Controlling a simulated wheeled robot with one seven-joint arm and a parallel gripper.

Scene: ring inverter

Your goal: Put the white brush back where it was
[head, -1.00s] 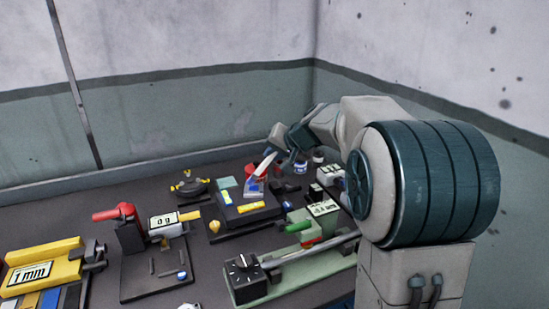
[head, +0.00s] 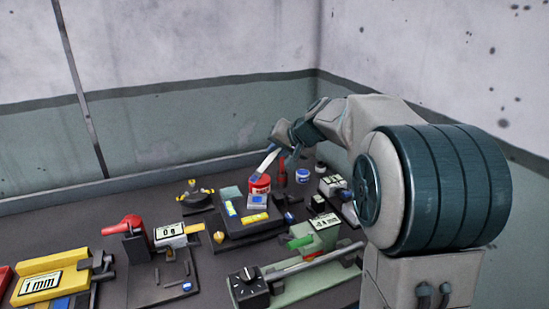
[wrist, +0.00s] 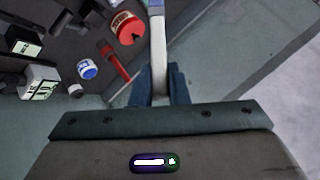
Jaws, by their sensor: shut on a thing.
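The white brush (wrist: 158,40) is held between the fingers of my gripper (wrist: 160,88), its long pale body running to the top edge of the wrist view. In the head view the brush (head: 266,161) slants down and left from my gripper (head: 280,145), above the red pot. Its far end is out of the wrist view. My gripper is shut on it, above the back of the bench. I cannot make out an empty place for the brush.
A red pot (head: 260,185) stands below the brush. A white jar with a blue label (head: 302,176) and a red-handled tool (wrist: 116,62) are beside it. A dark stand with yellow labels (head: 240,229) lies in front. The walls are close behind.

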